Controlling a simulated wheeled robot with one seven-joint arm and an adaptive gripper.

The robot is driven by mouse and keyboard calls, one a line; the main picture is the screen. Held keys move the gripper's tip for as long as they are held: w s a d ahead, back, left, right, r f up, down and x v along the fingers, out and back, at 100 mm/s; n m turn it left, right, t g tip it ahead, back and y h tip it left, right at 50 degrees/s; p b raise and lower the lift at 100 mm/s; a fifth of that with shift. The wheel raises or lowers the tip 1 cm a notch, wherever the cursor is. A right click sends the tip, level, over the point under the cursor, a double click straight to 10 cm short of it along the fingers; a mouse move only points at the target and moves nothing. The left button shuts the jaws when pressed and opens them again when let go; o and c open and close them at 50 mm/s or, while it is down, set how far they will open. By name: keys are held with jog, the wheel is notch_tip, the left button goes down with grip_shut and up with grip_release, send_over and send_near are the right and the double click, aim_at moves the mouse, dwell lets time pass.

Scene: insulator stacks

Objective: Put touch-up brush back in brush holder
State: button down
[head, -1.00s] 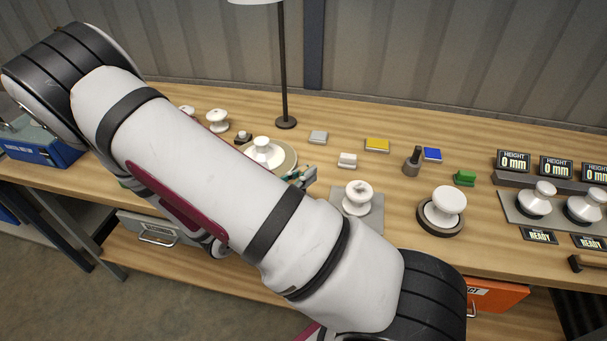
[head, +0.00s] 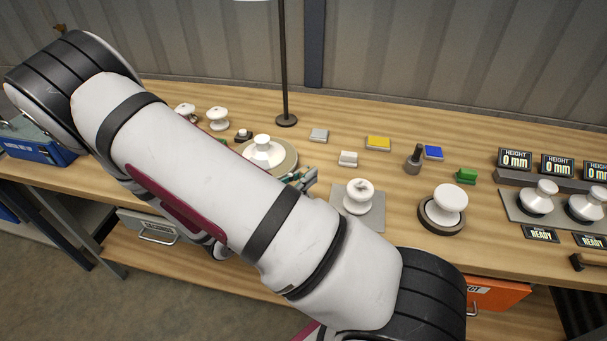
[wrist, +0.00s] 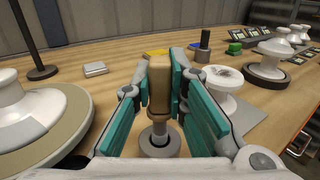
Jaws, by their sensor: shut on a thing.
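My gripper (wrist: 160,90) is shut on the tan handle of the touch-up brush (wrist: 160,84) in the wrist view, with teal pads on both sides. The brush stands about upright, handle up. Its pale lower end is over a round grey base (wrist: 170,148), which looks like the brush holder. I cannot tell whether the brush end is inside it or just above it. In the head view only the fingertips of my gripper (head: 309,180) show past my arm. The arm hides the brush and the round base there.
A white insulator on a round tan turntable (head: 285,164) stands left of the gripper. A white insulator (head: 358,196) on a grey plate stands to the right. A white block (head: 348,158), a yellow pad (head: 377,143) and a dark-stemmed grey cylinder (head: 413,162) lie behind. A lamp pole (head: 284,70) rises at the back.

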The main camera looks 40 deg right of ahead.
jog(key=shift+f+b, duration=0.7)
jog(key=shift+f, duration=1.2)
jog(key=c, duration=1.5)
grip_release()
jog(key=shift+a, duration=0.1)
jog(key=a, duration=0.8)
jog(key=s+a, duration=0.1)
jog(key=a, duration=0.2)
jog(key=shift+s+a, duration=0.1)
jog(key=shift+a, duration=0.3)
jog(key=s+a+r+m+t+y, duration=0.1)
jog(key=s+r+m+y, duration=0.2)
jog(key=r+m+y, duration=0.3)
jog(key=s+a+r+m+t+y, duration=0.1)
jog(key=s+r+m+y, duration=0.3)
jog(key=r, duration=0.8)
jog(key=s+a+r+m+t+y, duration=0.1)
jog(key=s+a+r+m+y, duration=0.1)
jog(key=r+m+y, duration=0.6)
jog(key=shift+s+r+m+t, duration=0.15)
jog(key=shift+s+r+m, duration=0.15)
jog(key=shift+s, duration=0.1)
jog(key=shift+s+r+m+t, duration=0.15)
jog(key=shift+s+m, duration=0.15)
jog(key=shift+s, duration=0.1)
